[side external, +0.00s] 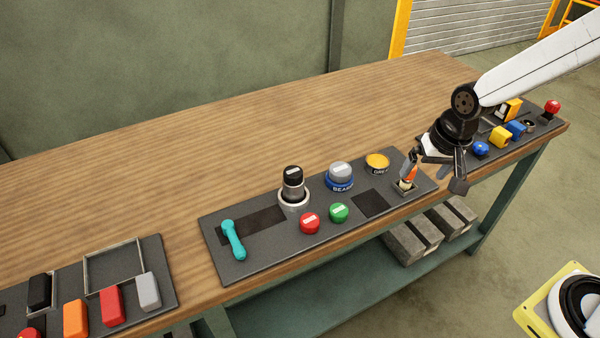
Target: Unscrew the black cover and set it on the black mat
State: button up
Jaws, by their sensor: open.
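A black cover (293,173) sits on top of an upright grey-and-dark cylinder (293,190), which stands in a white ring on the dark grey panel. Two flat black patches lie on this panel: a small square (370,203) at the right front and a longer strip (262,216) at the left, partly under a teal tool. I cannot tell which one is the black mat. My gripper (434,180) is open over the panel's right end, well right of the cover. Its left finger is close to an orange-and-white item; whether they touch is unclear.
The orange-and-white item (407,184) stands in a small square holder. A blue-based grey knob (340,174), a yellow cap (377,162), and red (309,223) and green (339,212) buttons surround the cylinder. The teal tool (233,240) lies left. Bare wood (230,150) is behind.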

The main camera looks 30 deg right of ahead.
jog(key=w+a+m+y, duration=0.1)
jog(key=w+a+m, duration=0.65)
jog(key=w, duration=0.25)
jog(key=m+g+y, duration=0.1)
jog(key=m+y, duration=0.1)
jog(key=m, duration=0.8)
send_near(295, 170)
jog(key=shift+w+a+f, duration=0.2)
jog(key=shift+a+f, duration=0.3)
jog(key=shift+f, duration=0.35)
jog(key=shift+f, duration=0.15)
jog(key=shift+x, duration=3.75)
jog(key=shift+s, duration=0.1)
grip_shut()
jog(key=shift+d, duration=0.1)
